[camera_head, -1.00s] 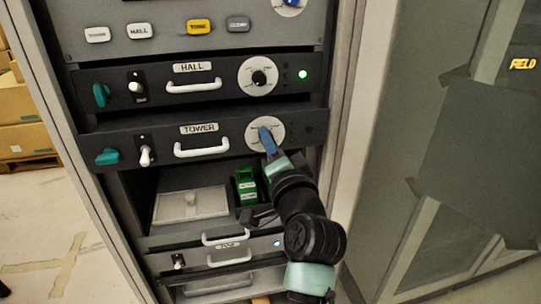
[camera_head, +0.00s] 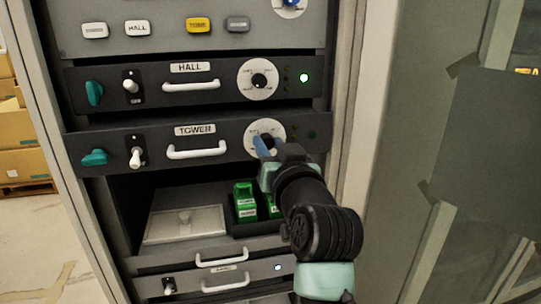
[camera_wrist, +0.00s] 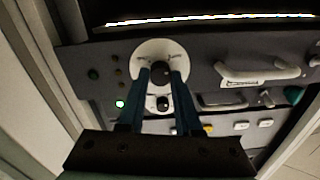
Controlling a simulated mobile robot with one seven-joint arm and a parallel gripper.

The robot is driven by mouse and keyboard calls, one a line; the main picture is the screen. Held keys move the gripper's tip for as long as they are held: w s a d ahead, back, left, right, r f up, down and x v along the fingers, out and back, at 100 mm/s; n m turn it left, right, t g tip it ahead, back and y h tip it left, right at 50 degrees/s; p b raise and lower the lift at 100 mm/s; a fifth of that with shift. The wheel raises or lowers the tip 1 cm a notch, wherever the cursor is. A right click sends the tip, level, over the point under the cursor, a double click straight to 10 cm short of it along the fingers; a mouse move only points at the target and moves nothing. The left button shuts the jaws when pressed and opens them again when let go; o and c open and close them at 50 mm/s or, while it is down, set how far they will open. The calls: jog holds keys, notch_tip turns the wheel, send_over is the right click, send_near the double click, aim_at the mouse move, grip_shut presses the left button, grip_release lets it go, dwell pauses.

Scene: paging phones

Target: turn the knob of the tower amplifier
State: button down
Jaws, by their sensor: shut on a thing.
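The tower amplifier (camera_head: 235,150) is a dark rack unit with a "TOWER" label, a white handle and a round white dial (camera_head: 278,127) at its right. Its lamp (camera_head: 311,134) looks dark. My gripper (camera_head: 262,146) reaches the dial from the lower right, with its blue fingers over the dial's lower left. In the wrist view, the black knob (camera_wrist: 160,70) sits between the two fingertips of my gripper (camera_wrist: 161,76), which are shut on it. In the head view the fingers mostly hide the knob, and its pointer cannot be read.
The hall amplifier (camera_head: 225,88) sits just above, with its green lamp (camera_head: 304,78) lit. The tower's teal lever (camera_head: 93,157) lies level, and its white toggle (camera_head: 136,158) points down. Green blocks (camera_head: 245,200) stand in the open bay below. The rack's right post is close to my arm.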

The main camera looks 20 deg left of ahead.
jog(key=shift+n+b, duration=0.4)
jog(key=shift+n, duration=0.5)
jog(key=c, duration=0.6)
grip_release()
jog(key=shift+s, duration=0.1)
jog(key=b+v, duration=0.1)
jog(key=v, duration=1.2)
